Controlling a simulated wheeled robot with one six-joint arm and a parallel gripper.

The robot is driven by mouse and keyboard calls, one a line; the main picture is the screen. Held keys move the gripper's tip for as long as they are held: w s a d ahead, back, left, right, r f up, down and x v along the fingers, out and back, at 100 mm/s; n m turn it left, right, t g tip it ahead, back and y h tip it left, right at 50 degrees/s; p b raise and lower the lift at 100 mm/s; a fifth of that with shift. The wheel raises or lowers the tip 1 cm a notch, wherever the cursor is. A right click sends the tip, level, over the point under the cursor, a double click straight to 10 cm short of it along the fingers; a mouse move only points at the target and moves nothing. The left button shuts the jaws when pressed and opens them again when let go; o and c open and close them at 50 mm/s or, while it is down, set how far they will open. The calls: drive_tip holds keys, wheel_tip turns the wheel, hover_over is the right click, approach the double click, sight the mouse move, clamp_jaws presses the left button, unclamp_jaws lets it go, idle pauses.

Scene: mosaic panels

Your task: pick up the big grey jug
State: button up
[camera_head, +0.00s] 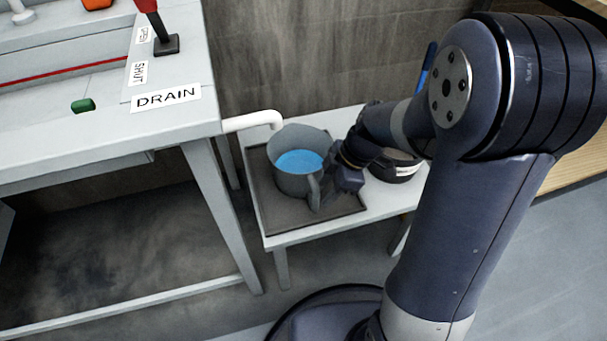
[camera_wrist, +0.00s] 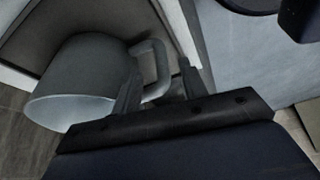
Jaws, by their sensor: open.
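The big grey jug (camera_head: 291,183) stands upright on a dark tray (camera_head: 262,205) on a small table, with blue liquid inside. Its handle (camera_head: 314,190) faces my gripper. My gripper (camera_head: 325,187) is at the handle, coming from the right. In the wrist view the jug (camera_wrist: 85,75) lies to the left, and its handle (camera_wrist: 160,68) reaches between the two open fingers of my gripper (camera_wrist: 158,90). I cannot tell whether a finger touches the handle.
A white drain pipe (camera_head: 252,121) ends close above the jug's rim. The bench (camera_head: 100,125) with the DRAIN label stands at left. A dark round container (camera_head: 397,168) with a white band sits behind my wrist on the small table (camera_head: 345,225). A wall is behind.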

drive_tip(key=b+x, duration=0.2)
drive_tip(key=x, duration=0.3)
drive_tip(key=shift+a+f, duration=0.1)
drive_tip(key=shift+f, duration=0.05)
drive_tip(key=shift+c, duration=0.2)
clamp_jaws()
idle(1.0)
